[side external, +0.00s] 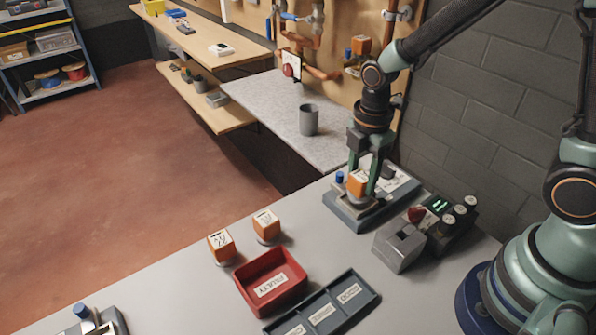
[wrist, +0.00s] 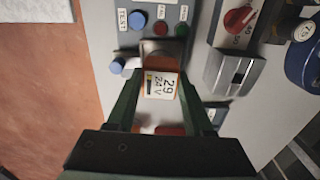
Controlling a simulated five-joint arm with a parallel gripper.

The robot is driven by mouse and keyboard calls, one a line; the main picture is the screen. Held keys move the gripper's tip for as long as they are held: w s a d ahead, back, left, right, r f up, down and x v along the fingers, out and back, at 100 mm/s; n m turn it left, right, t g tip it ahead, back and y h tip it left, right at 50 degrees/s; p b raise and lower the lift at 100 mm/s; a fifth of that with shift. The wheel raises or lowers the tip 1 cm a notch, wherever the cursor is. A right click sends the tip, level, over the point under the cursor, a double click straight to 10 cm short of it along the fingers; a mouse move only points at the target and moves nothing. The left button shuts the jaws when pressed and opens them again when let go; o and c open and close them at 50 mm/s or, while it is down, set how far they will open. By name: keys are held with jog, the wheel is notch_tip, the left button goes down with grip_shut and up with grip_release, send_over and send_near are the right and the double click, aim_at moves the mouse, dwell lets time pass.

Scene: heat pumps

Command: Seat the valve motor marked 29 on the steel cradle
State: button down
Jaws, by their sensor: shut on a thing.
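The orange valve motor marked 29 (wrist: 160,86) is between the fingers of my gripper (wrist: 158,100), its white "29 24 V" label facing the wrist camera. My gripper (side external: 363,185) is shut on this motor (side external: 357,183) in the side view. The motor is at the grey test station (side external: 345,213); I cannot tell whether it touches the station. A grey metal block with a slot on top (side external: 399,247), which looks like the steel cradle, stands on the bench to the right, apart from the motor. Its slot also shows in the wrist view (wrist: 236,73), with nothing in it.
A dark control box (side external: 438,216) with a red knob and green display stands right behind the block. A dark divided tray (side external: 345,293) lies in front. Bare bench lies between.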

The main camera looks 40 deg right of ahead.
aim_at(364, 175)
jog(key=shift+f, duration=0.7)
dwell(0.5)
jog(key=shift+c, duration=1)
grip_release()
notch_tip(364, 175, up, 12)
jog(key=s+d+r+m+t, duration=0.4)
jog(key=s+r+m+t, duration=0.1)
jog(key=m, duration=1.2)
jog(key=shift+d+r+m+t, duration=0.3)
jog(key=shift+r+m, duration=0.1)
jog(key=shift+r, duration=0.2)
